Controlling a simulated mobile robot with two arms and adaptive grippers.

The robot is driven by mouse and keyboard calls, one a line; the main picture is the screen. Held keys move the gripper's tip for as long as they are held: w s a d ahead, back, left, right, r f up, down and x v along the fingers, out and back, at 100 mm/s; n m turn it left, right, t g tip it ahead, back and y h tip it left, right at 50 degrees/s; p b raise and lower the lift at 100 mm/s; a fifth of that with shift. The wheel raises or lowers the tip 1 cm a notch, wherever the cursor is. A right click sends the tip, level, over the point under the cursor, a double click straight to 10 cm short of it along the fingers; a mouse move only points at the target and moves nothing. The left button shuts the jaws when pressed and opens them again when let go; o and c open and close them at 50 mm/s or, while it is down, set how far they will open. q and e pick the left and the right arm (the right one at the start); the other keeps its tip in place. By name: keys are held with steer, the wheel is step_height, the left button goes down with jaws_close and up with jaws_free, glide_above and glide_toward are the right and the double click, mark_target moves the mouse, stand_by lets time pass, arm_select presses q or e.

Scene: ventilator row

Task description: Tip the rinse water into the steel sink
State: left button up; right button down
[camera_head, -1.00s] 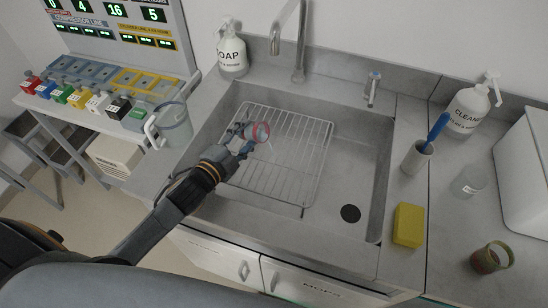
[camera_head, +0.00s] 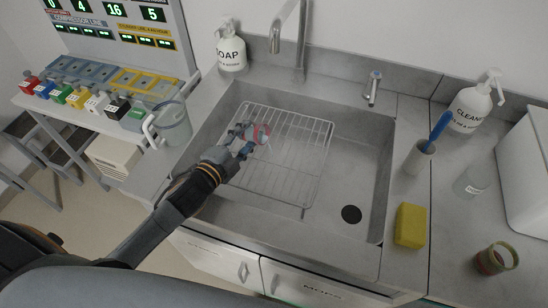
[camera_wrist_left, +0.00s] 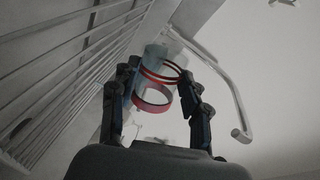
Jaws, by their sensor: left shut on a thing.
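My left gripper (camera_head: 246,134) is over the steel sink (camera_head: 352,185), above the left part of the wire rack in it. It is shut on a small clear cup with a red rim (camera_head: 263,134). The cup looks tipped well over, with its red-rimmed end to the right in the head view. In the left wrist view the cup (camera_wrist_left: 154,97) sits between the two fingers and shows red bands. I cannot tell how much water is in it. My right gripper is out of view.
The tap (camera_head: 302,40) stands behind the sink, with a soap bottle (camera_head: 231,52) to its left. A clear jug (camera_head: 174,125) is left of the sink. A yellow sponge (camera_head: 410,225), a holder (camera_head: 418,160) and a reddish jar (camera_head: 495,259) stand on the right counter.

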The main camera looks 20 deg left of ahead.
arm_select(q)
steer(key=shift+s+d+r+m+b, duration=0.2)
steer(key=shift+d+r+m+b, duration=0.15)
steer(key=shift+d+m, duration=0.35)
stand_by(1.0)
steer(key=shift+d+f+m+y, duration=0.15)
steer(key=shift+f+m+y, duration=0.3)
steer(key=shift+m, duration=0.25)
stand_by(0.9)
steer(key=shift+d+r+m, duration=0.1)
steer(key=shift+m, duration=0.2)
stand_by(0.3)
